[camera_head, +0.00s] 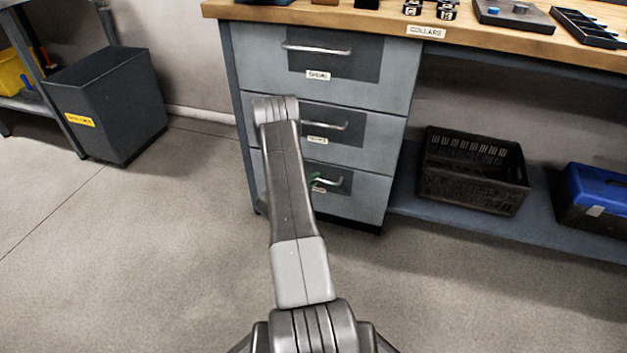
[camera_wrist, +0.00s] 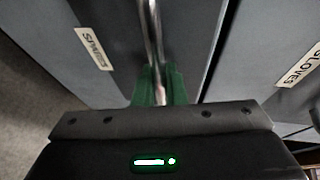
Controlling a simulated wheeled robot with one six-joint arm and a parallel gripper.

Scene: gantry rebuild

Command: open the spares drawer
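The spares drawer (camera_head: 345,205) is the bottom one of three grey drawers under the bench and looks closed, flush with those above. Its label (camera_wrist: 93,48) reads as SPARES in the wrist view. Its bar handle (camera_head: 333,182) also shows in the wrist view (camera_wrist: 152,35), running down between my fingers. My gripper (camera_wrist: 160,86) has green fingertips close together on both sides of the bar, and looks shut on it. In the head view my arm hides the drawer's left part and most of the gripper; only a bit of green shows at the handle.
The middle drawer (camera_head: 372,155), labelled GLOVES (camera_wrist: 298,66), and the top drawer (camera_head: 395,75) are closed above. A black crate (camera_head: 470,190) and a blue box (camera_head: 597,190) sit on the low shelf at right. A dark bin (camera_head: 110,105) stands at left. The floor before the drawers is clear.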

